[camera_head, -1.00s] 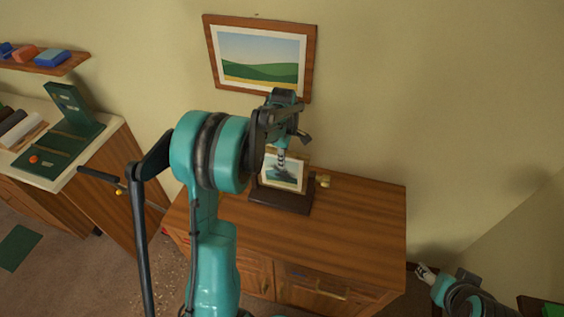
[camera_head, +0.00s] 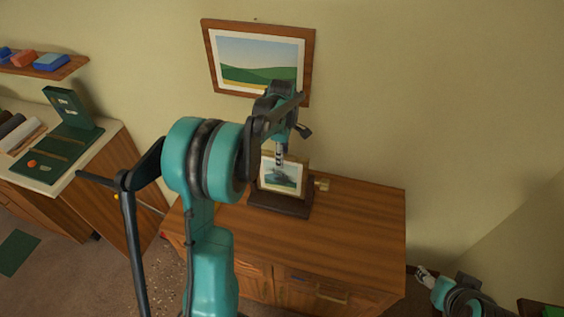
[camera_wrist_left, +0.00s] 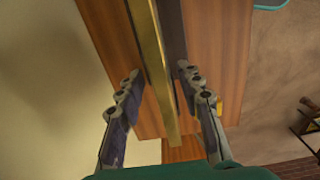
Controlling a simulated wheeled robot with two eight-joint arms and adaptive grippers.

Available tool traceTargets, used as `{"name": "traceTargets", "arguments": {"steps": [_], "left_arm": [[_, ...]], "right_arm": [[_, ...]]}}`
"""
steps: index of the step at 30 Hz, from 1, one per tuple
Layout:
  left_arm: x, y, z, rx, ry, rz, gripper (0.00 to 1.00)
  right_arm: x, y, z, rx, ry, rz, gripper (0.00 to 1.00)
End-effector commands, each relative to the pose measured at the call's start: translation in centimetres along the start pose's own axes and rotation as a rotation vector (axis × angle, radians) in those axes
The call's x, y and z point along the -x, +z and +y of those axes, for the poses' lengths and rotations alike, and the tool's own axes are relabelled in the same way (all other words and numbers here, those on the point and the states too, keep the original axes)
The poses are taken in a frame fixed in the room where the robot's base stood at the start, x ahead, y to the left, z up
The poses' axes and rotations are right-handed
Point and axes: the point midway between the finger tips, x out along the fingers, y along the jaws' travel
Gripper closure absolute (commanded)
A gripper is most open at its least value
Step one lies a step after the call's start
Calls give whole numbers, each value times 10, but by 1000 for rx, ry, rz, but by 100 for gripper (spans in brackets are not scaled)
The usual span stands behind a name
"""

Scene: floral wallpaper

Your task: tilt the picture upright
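A small framed landscape picture (camera_head: 296,178) stands on a dark base on the wooden cabinet in the head view, partly hidden by my left gripper. Its exact lean is hard to tell. My left gripper (camera_head: 280,170) is in front of its upper part. In the left wrist view my left gripper (camera_wrist_left: 160,105) is open, with its two fingers apart on either side of the narrow gold frame edge (camera_wrist_left: 152,60). Gaps show beside the edge. A larger landscape picture (camera_head: 258,88) hangs slightly crooked on the wall. My right gripper (camera_head: 425,273) is low at the right, its opening unclear.
A brass knob (camera_head: 321,184) sits beside the small picture. A counter with a green stand (camera_head: 70,115) and a shelf (camera_head: 50,66) with colored blocks are at the left.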

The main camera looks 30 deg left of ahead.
Motion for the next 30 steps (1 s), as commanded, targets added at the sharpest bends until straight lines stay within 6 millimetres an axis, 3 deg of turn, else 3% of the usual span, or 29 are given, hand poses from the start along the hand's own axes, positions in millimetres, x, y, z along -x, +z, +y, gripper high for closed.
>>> {"name": "traceTargets", "arguments": {"steps": [6, 12, 30], "left_arm": [[49, 0, 0, 0, 0, 0, 64], [78, 0, 0, 0, 0, 0, 64], [85, 0, 0, 0, 0, 0, 64]], "right_arm": [[0, 0, 0, 0, 0, 0, 41], [0, 0, 0, 0, 0, 0, 41], [0, 0, 0, 0, 0, 0, 41]]}}
